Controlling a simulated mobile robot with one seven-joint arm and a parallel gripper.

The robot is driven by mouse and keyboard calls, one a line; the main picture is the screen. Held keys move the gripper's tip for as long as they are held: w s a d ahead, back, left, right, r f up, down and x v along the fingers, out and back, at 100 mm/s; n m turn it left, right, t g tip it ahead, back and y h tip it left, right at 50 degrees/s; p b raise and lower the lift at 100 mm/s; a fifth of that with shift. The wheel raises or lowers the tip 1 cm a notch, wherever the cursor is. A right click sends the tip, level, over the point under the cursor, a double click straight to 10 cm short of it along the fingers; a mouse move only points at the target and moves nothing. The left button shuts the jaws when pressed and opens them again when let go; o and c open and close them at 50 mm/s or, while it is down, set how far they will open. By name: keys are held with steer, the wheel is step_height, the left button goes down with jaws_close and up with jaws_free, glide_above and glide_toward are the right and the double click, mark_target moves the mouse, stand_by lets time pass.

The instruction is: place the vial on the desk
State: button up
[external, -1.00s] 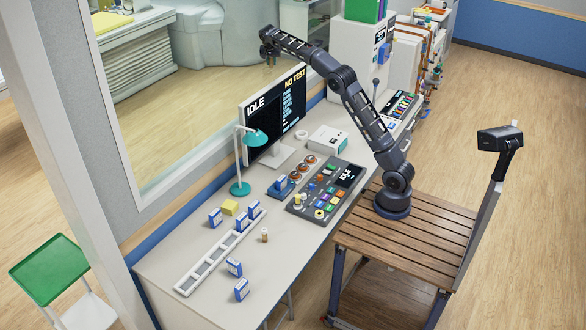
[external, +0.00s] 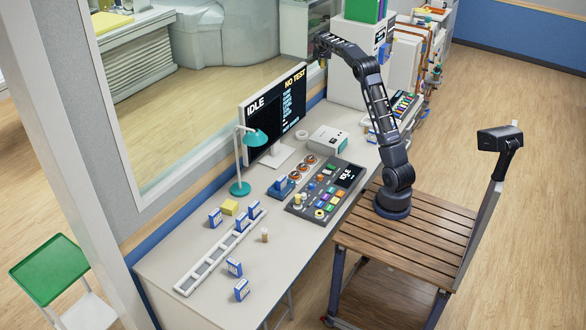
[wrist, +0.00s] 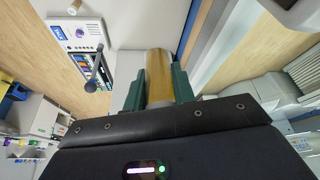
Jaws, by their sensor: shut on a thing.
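In the wrist view an amber vial (wrist: 158,72) stands between the green fingers of my gripper (wrist: 158,88), which is shut on it. In the external view my gripper (external: 322,58) is raised high above the far part of the desk (external: 165,262), to the right of the monitor's top. The vial is too small there to make out clearly. A small tan bottle with a pale cap (external: 264,235) stands on the desk's near half.
The desk carries a monitor (external: 277,105), a teal lamp (external: 241,165), a control panel (external: 325,192), a white box (external: 328,139), a long rack (external: 215,257) and several blue-white boxes. A window runs behind it. Bare desk shows around the rack.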

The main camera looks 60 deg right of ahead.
steer(key=s+d+f+n, duration=0.1)
steer(key=s+d+f, duration=0.3)
steer(key=f, duration=0.5)
steer(key=s+d+f+n+t, duration=0.1)
steer(key=s+d+f, duration=0.3)
steer(key=f, duration=0.5)
steer(key=s+d+f+n, duration=0.1)
steer(key=s+d+f, duration=0.35)
steer(key=f, duration=0.45)
steer(key=shift+y, duration=0.3)
steer(key=f, duration=2)
steer(key=shift+w+d+f, duration=0.1)
steer(key=shift+w, duration=0.3)
steer(key=o, duration=0.6)
steer(key=shift+f, duration=0.15)
steer(key=shift+c, duration=0.2)
steer(key=o, duration=0.4)
